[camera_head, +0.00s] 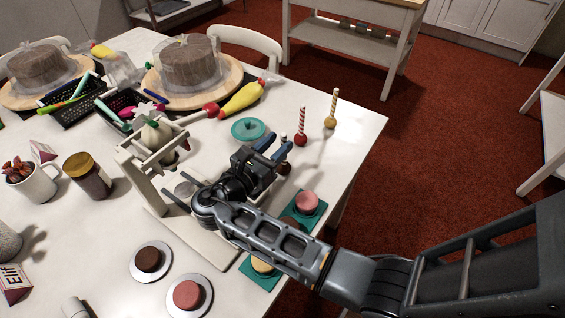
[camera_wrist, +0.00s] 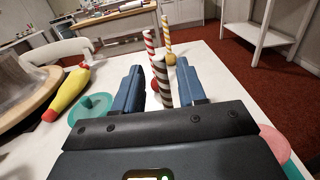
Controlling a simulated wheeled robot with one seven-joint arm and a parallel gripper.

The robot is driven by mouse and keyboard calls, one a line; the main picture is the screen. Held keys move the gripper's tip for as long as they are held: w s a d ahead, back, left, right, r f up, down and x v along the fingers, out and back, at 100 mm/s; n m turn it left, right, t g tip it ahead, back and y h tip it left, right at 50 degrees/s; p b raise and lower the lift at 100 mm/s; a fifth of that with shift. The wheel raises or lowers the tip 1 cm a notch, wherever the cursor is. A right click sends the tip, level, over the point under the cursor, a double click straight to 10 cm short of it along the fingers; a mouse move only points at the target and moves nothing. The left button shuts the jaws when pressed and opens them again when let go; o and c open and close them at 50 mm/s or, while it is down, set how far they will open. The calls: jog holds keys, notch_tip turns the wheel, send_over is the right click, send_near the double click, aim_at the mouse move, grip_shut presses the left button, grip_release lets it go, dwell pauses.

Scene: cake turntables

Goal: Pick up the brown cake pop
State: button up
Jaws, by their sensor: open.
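The brown cake pop (camera_head: 285,168) stands on the white table close to my gripper, its ball partly hidden behind the jaws in the head view. In the wrist view its dark-and-white striped stick (camera_wrist: 161,80) rises between the two blue fingers, and its ball is hidden. My gripper (camera_head: 273,149) is open and low over the table, with its fingers on either side of that stick; in the wrist view (camera_wrist: 159,85) gaps show on both sides of it. The red cake pop (camera_head: 300,138) and the yellow cake pop (camera_head: 330,122) stand upright just beyond.
A pale stand (camera_head: 148,180) is beside my wrist. A pink cake (camera_head: 307,203) sits on a teal coaster below my gripper. The table's right edge is near the pops.

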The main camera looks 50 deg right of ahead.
aim_at(282, 140)
jog(key=shift+d, duration=1.55)
grip_shut()
